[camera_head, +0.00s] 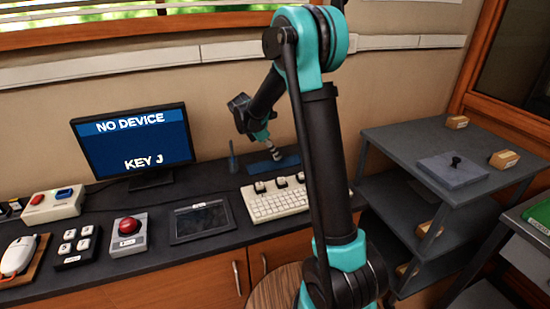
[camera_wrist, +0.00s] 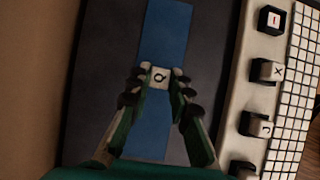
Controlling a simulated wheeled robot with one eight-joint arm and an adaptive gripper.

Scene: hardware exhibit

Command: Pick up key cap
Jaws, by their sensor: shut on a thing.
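My gripper (camera_head: 274,152) is over the blue strip (camera_head: 287,162) at the back of the desk, behind the keyboard (camera_head: 275,206). In the wrist view my gripper (camera_wrist: 160,80) is shut on a white key cap (camera_wrist: 159,76) whose letter looks like a Q. The blue strip (camera_wrist: 168,25) lies beneath it; I cannot tell whether the cap touches it. Several other dark-sided caps stand along the keyboard's back edge: one with a red mark (camera_wrist: 272,20), one with an X (camera_wrist: 270,70), one whose letter looks like a J (camera_wrist: 258,124), and one partly cut off.
The monitor (camera_head: 132,142) reads "NO DEVICE" and "KEY J". A tablet (camera_head: 202,221), a red button box (camera_head: 128,234), a four-key pad (camera_head: 77,245) and a mouse (camera_head: 17,256) fill the desk's left. A grey shelf (camera_head: 420,150) stands at right.

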